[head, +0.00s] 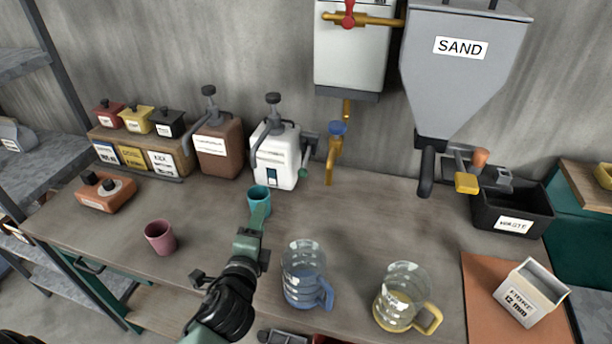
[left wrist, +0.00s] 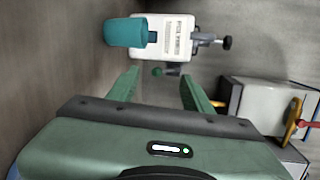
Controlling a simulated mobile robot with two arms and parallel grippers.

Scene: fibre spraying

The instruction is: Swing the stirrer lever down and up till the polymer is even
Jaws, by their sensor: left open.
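The white container (head: 277,156) stands at the back of the bench with a grey pump head on top. A grey lever (head: 309,146) sits on its right side, and a dark green knob (head: 303,173) shows low beside it. The left wrist view also shows the white container (left wrist: 175,38) and the green knob (left wrist: 157,72). My left gripper (head: 264,207) is open and empty, in front of the container, its fingers pointing towards it. In the left wrist view the knob appears between the fingertips, beyond them. The polymer inside is hidden. My right gripper is not in view.
A teal cup (head: 258,200) stands just before the container, close to my left gripper. A blue jug (head: 303,272), yellow-handled jug (head: 401,296) and pink cup (head: 160,238) stand nearer the front. A brown container (head: 219,148) stands left; a brass tap (head: 334,155) hangs right.

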